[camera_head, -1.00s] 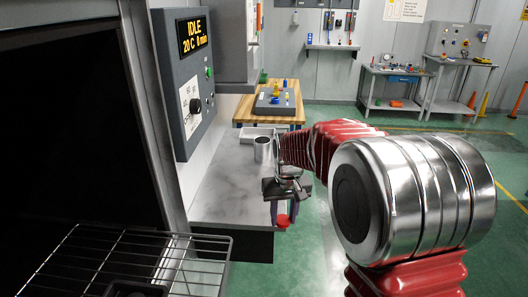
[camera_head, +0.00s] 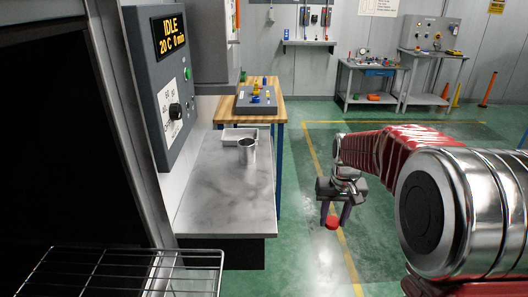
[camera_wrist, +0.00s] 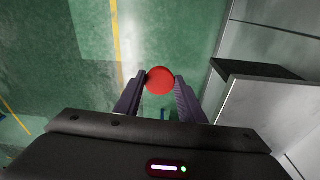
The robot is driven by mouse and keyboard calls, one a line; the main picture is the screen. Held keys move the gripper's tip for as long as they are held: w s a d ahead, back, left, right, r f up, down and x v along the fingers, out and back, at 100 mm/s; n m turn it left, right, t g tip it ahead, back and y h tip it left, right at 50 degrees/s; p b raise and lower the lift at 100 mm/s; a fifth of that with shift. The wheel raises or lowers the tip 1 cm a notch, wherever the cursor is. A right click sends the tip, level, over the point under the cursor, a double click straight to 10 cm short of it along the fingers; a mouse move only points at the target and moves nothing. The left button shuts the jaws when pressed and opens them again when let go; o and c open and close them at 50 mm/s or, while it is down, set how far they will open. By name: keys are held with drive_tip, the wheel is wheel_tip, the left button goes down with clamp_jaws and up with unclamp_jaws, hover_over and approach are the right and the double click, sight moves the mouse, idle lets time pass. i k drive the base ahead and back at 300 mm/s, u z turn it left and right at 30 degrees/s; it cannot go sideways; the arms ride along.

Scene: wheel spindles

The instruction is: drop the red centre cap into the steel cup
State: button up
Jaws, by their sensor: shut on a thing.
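The red centre cap (camera_head: 332,223) is a small round red piece held between the fingertips of my gripper (camera_head: 334,216). In the wrist view the cap (camera_wrist: 160,81) sits between the two dark fingers of my gripper (camera_wrist: 160,83), with green floor below it. The steel cup (camera_head: 247,151) stands upright on the grey marbled bench top, near its far end. My gripper is in front of and to the right of the cup, out past the bench's right edge. The inside of the cup is barely visible.
The grey bench top (camera_head: 232,190) is mostly bare; its edge also shows in the wrist view (camera_wrist: 262,110). A white tray (camera_head: 232,136) lies behind the cup. An oven with a wire rack (camera_head: 130,270) and control panel (camera_head: 171,80) stands at left. Open floor lies at right.

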sight(249, 161)
drive_tip(key=u, duration=1.5)
drive_tip(key=i, duration=0.1)
drive_tip(key=z, duration=2.7)
drive_tip(key=i, duration=3.15)
drive_tip(key=u, duration=0.2)
